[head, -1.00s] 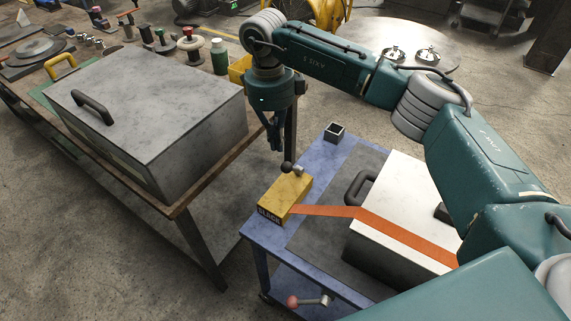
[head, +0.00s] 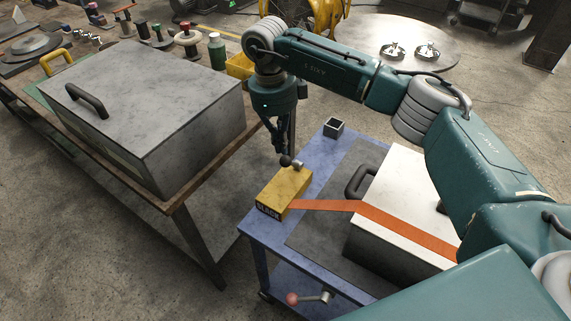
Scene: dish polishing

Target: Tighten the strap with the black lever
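An orange strap (head: 395,227) runs from a yellow box (head: 281,190), labelled "SLACK" on its front, over a white case (head: 412,196) with a dark handle. A short lever with a black knob (head: 285,161) stands on top of the yellow box, at its far end. My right gripper (head: 282,150) points down with its fingertips right at the black knob. Whether they touch it, and how far apart the fingers are, I cannot tell. My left gripper is out of view.
A lever with a red knob (head: 292,299) sticks out low on the blue cart (head: 262,232). A small open dark box (head: 333,127) stands at the cart's far corner. A large grey case (head: 150,100) sits on the wooden bench to the left.

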